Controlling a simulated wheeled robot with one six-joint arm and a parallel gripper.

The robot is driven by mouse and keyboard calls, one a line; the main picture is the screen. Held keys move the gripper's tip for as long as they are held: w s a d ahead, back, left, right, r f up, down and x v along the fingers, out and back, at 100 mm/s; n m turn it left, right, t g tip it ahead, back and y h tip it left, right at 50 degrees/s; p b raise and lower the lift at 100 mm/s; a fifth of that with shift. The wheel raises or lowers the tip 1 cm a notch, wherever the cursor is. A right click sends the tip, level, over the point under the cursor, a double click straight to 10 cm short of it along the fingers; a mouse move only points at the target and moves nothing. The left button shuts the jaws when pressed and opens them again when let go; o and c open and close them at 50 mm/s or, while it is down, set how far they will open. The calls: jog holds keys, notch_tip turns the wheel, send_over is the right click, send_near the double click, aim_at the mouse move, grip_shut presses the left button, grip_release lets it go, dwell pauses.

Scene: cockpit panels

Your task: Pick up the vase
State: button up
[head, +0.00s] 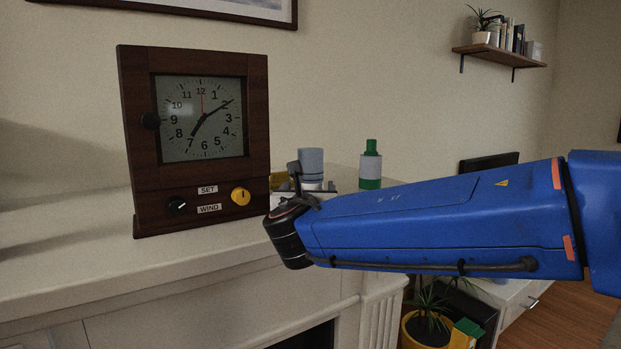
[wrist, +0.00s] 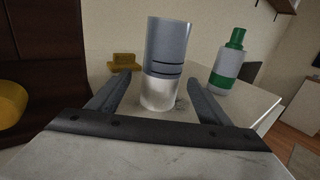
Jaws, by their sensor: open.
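The vase (wrist: 166,45) looks like an upright grey-blue cylinder with dark bands and a pale lower part. It stands on the white mantel shelf (head: 85,248), right of the clock; its upper part also shows in the head view (head: 311,161). My gripper (wrist: 158,84) is open, with one finger on each side of the vase's lower part in the wrist view. I see gaps on both sides, and the jaws are not closed on it. In the head view my blue arm hides most of the gripper and the vase's base.
A large dark wooden clock (head: 195,215) stands just left of the vase. A green and white bottle (wrist: 226,65) stands to the right, near the shelf's edge. A small yellow object (wrist: 124,62) lies behind at left. The wall is close behind.

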aim_at(311, 180)
jog(key=shift+w+d+f, duration=0.1)
jog(key=shift+w, duration=2.05)
jog(key=shift+w+d+f, duration=0.1)
jog(key=shift+w, duration=2.05)
jog(key=shift+c, duration=0.2)
jog(key=c, duration=1.2)
jog(key=shift+r, duration=0.1)
